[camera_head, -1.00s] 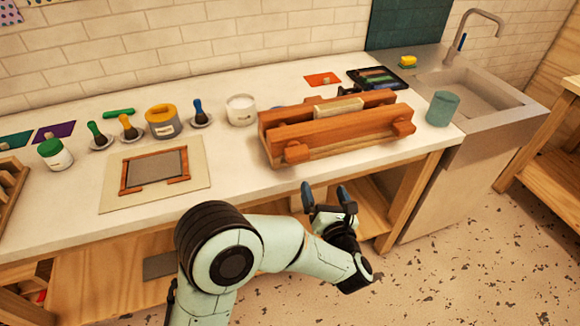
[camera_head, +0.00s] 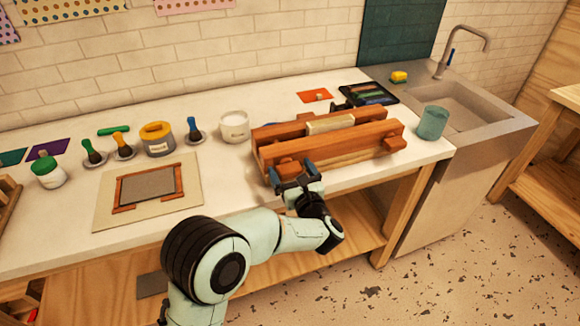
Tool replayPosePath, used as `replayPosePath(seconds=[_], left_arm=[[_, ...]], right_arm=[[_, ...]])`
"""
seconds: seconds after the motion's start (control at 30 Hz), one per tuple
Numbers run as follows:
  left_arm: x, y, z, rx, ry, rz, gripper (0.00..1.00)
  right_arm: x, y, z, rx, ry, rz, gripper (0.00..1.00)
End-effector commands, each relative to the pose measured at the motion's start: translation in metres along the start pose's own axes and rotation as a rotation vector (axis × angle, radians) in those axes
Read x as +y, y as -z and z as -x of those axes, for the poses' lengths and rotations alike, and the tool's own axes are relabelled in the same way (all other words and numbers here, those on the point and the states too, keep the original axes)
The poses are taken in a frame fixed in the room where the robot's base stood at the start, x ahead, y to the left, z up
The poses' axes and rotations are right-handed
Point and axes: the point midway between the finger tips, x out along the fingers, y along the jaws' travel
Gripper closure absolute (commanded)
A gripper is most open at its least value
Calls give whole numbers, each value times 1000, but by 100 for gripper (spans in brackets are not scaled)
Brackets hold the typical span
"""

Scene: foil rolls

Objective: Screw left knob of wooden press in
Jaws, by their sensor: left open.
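The wooden press (camera_head: 345,142) is a reddish-brown block of two long beams on the worktop, with a pale block between them. Its left knob (camera_head: 287,168) sticks out at the front left. Its right knob (camera_head: 394,144) sticks out at the front right. My left gripper (camera_head: 295,171) is open at the left knob, with its blue-tipped fingers to either side of it. The gripper hides part of the knob, and I cannot tell whether the fingers touch it. My right gripper is not in view.
A teal cup (camera_head: 432,123) stands right of the press, before the sink (camera_head: 465,105). A white pot (camera_head: 234,127) stands just left of it. A framed screen on a board (camera_head: 148,190) lies further left. Brushes and jars line the back left.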

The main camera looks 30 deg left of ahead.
Motion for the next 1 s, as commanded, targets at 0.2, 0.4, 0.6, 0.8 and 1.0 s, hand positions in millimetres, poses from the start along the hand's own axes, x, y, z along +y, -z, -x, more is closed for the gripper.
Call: replayPosePath(seconds=[0.2,0.4,0.6,0.8,1.0], left_arm=[[0,0,-10,0,0,-1,4],[0,0,-10,0,0,-1,4],[0,0,-10,0,0,-1,56],[0,1,-10,0,0,-9,56],[0,2,-10,0,0,-67,56]], right_arm=[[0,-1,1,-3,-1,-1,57],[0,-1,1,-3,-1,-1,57],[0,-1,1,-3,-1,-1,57],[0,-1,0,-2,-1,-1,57],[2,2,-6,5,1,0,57]])
